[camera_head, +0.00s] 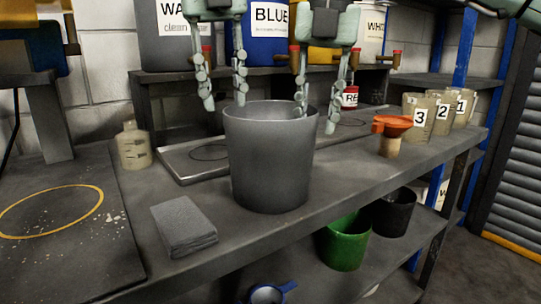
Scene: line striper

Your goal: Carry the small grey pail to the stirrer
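The grey pail (268,165) stands upright on the bench in the middle of the view, its mouth open upward. My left gripper (222,100) is open above its left rim, one finger outside the rim and one over the mouth. My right gripper (318,112) is open at the right rim in the same way. I cannot tell whether the fingers touch the pail. At far left a dark machine on a post (42,50), perhaps the stirrer, is cut off by the frame. A dark plate with a yellow ring (103,197) lies before it.
A beige bottle (134,146) and metal tray (185,172) are behind. Green (343,240) and black (395,212) buckets sit on the lower shelf.

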